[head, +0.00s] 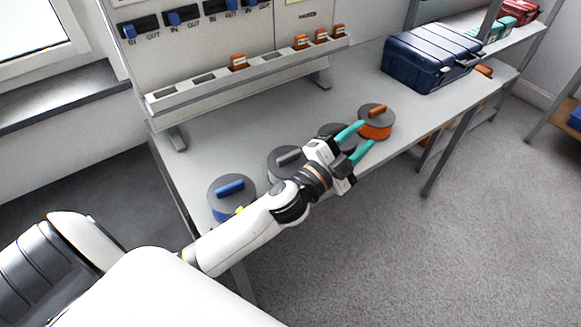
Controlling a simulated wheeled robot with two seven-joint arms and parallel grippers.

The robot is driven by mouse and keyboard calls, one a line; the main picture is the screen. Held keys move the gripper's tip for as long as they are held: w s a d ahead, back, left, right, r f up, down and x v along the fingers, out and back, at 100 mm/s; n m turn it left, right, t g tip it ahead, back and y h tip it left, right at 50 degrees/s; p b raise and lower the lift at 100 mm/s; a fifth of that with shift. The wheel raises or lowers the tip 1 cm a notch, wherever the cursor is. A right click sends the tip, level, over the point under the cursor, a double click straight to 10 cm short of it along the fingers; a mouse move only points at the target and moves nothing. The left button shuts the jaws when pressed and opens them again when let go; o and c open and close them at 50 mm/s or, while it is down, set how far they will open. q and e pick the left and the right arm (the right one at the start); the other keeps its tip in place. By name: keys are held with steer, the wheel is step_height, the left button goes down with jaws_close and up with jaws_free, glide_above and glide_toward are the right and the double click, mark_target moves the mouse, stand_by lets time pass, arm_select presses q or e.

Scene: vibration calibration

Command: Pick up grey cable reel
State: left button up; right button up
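The grey cable reel (284,160), a round dark-topped drum with a grey handle, stands on the workbench between the blue-handled reel and a dark reel. My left forearm and wrist cover its lower right part. My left gripper (365,136) is beyond it to the right, with its two teal fingers spread apart. The fingers point at the orange reel (377,128); I see nothing held between them, and cannot tell if they touch it. My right gripper is not in view.
The blue reel (231,190) stands at the bench's left end. The dark reel (327,130) is mostly hidden by my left gripper. A slotted rack (215,92) with orange pieces runs along the back. A dark blue case (430,58) stands right. Bare bench (290,110) lies between rack and reels.

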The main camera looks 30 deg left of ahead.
arm_select(q)
steer(key=d+r+m+g+h, duration=0.5)
steer(key=d+r+m+h, duration=0.15)
steer(key=m+h, duration=0.6)
steer(key=m+g+y, duration=1.4)
steer(key=g+y, duration=0.1)
steer(key=y, duration=0.3)
glide_toward(289, 154)
step_height(289, 154, down, 2)
steer(key=shift+s+f+p, duration=0.1)
steer(key=shift+f+p, duration=0.1)
steer(key=shift+p, duration=0.55)
step_height(289, 154, down, 6)
steer(key=shift+r+p, duration=0.2)
steer(key=shift+p, duration=0.7)
steer(key=shift+f, duration=0.35)
